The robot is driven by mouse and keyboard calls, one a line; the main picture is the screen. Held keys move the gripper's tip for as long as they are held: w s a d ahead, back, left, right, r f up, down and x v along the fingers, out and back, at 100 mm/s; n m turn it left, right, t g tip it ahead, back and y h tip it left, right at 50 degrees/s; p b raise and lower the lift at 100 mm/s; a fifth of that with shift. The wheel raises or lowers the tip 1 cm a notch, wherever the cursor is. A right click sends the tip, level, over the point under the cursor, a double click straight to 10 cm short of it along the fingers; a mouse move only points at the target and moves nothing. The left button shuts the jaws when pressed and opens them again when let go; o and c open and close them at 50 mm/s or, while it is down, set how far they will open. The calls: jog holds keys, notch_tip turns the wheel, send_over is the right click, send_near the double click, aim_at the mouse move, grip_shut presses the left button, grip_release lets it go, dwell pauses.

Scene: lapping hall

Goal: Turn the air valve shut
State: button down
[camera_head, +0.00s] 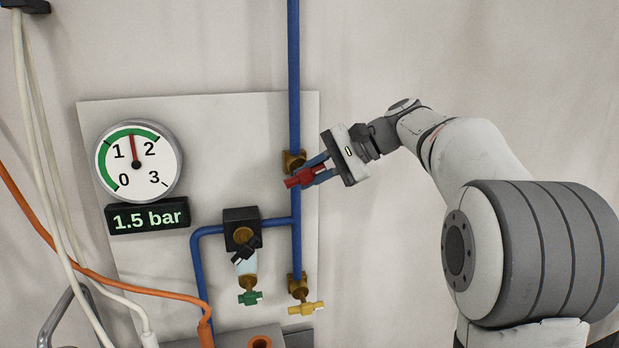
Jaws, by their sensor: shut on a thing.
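The air valve has a brass body (293,161) on the vertical blue pipe (294,80) and a red handle (298,182). My gripper (314,172) reaches in from the right and is shut on the red handle. The fingers cover part of the handle, and its left end sticks out past the pipe. The handle lies across the pipe, slightly tilted. The round gauge (137,162) has its needle between 1 and 2, and the display (147,216) below it reads 1.5 bar.
Below are a black regulator with a clear bowl (245,262), a green tap (250,298) and a yellow tap (306,308). An orange hose (120,283) and white cables (48,180) hang at the left. The wall right of the panel is bare behind my arm.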

jog(key=shift+f+m+y+b, duration=0.2)
jog(key=shift+y+b, duration=0.25)
jog(key=shift+y, duration=0.45)
jog(key=shift+f+m+y+b, duration=0.15)
jog(key=shift+y+b, duration=0.3)
jog(key=shift+y, duration=0.45)
jog(key=shift+r, duration=0.1)
jog(key=c, duration=1.3)
grip_release()
jog(key=shift+c, duration=0.2)
jog(key=b+v, duration=0.2)
jog(key=v, duration=0.5)
jog(key=shift+d, duration=0.35)
